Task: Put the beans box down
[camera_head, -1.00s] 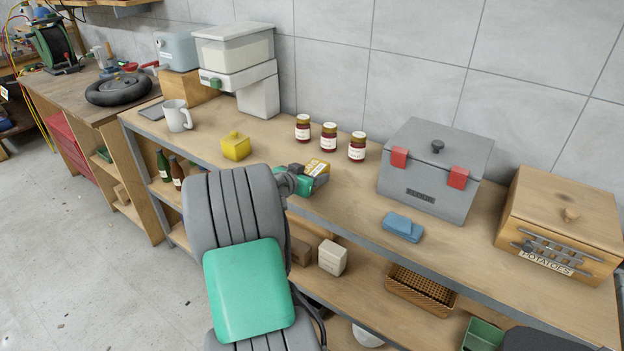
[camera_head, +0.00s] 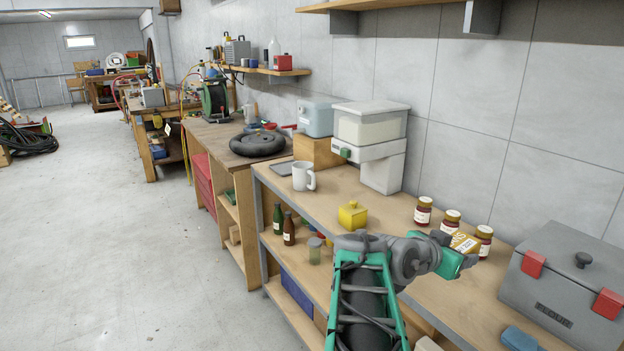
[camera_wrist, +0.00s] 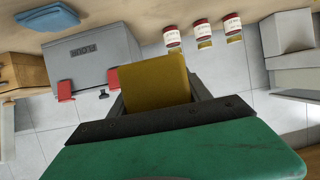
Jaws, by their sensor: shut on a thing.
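The beans box (camera_head: 464,243) is a small yellow box with a white printed label. My gripper (camera_head: 457,257), with green and grey parts, is shut on it. In the head view the box shows in front of the jars, over the wooden counter (camera_head: 447,308). A gap between its underside and the counter cannot be made out. In the wrist view, which is upside down, the box (camera_wrist: 155,82) shows as a plain yellow face between the dark fingers (camera_wrist: 160,110). The counter lies along the top of that view.
Several red jars (camera_head: 423,211) stand near the wall. A grey flour bin (camera_head: 562,275) stands right, with a blue sponge (camera_head: 519,339) before it. A yellow lidded pot (camera_head: 352,215), a white mug (camera_head: 303,176) and a scale-like dispenser (camera_head: 370,140) stand left. Bare counter lies between pot and bin.

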